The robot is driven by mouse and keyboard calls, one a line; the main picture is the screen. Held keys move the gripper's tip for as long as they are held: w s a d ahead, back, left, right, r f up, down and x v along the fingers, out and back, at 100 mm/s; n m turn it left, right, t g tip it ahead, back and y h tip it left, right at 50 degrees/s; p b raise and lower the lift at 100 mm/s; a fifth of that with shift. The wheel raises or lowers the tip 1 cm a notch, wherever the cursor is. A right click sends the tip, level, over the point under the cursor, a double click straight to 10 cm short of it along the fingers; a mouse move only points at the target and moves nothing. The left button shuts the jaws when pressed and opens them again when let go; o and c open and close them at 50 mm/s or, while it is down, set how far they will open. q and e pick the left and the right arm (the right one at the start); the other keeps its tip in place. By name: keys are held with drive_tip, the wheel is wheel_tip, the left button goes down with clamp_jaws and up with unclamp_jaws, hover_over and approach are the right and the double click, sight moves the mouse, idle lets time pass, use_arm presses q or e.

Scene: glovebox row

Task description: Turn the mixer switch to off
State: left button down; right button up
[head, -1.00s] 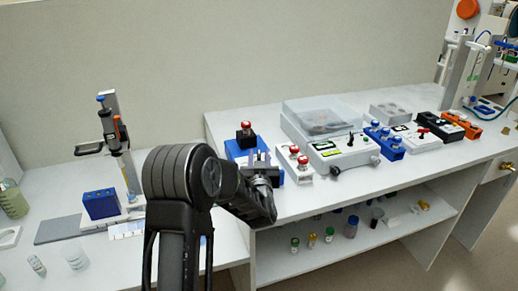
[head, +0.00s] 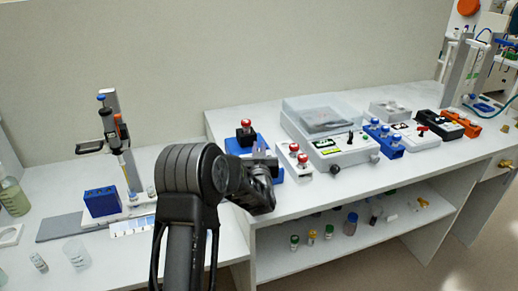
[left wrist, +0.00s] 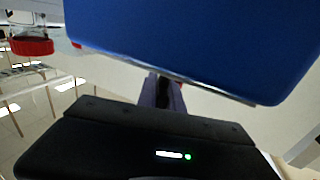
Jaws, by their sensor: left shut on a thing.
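The mixer (head: 238,145) looks to be the blue box at the left end of the raised bench, with a black holder and a red-topped piece (head: 246,124) on top. Its blue body (left wrist: 200,40) fills the upper part of the left wrist view. My left gripper (head: 264,160) is at the mixer's front right side, its fingers (left wrist: 162,92) reaching in close by the blue body. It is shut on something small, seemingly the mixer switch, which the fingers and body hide. I cannot read the switch position. My right gripper is not in view.
A white box with red knobs (head: 294,162) stands close right of the gripper. A lower shelf (head: 335,245) holds small bottles. A pipette stand (head: 115,130) is left.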

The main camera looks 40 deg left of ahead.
use_arm(q)
drive_tip(key=shift+y, duration=0.3)
idle(0.4)
drive_tip(key=shift+s+a+f+n+g+y+b, duration=0.1)
drive_tip(key=shift+n+g+y+b, duration=0.3)
drive_tip(key=shift+n+g+y, duration=0.2)
drive_tip(key=shift+s+n+g+y+b, duration=0.1)
drive_tip(key=shift+n+g+y+b, duration=0.35)
drive_tip(key=shift+n+g, duration=0.2)
drive_tip(key=shift+s+a+n+g+y, duration=0.2)
drive_tip(key=shift+n+g+y, duration=0.5)
drive_tip(key=shift+g, duration=0.4)
drive_tip(key=shift+s+a+n+g+y, duration=0.15)
drive_tip(key=shift+n+g+y, duration=0.4)
drive_tip(key=shift+n+g, duration=0.45)
drive_tip(key=shift+s+a+n+g+y, duration=0.1)
drive_tip(key=shift+s+n+g+y, duration=0.1)
drive_tip(key=shift+n+g+y, duration=0.75)
drive_tip(key=shift+g+h, duration=0.25)
drive_tip(key=shift+g, duration=0.15)
drive_tip(key=c, duration=1.5)
unclamp_jaws()
drive_tip(key=shift+d, duration=0.1)
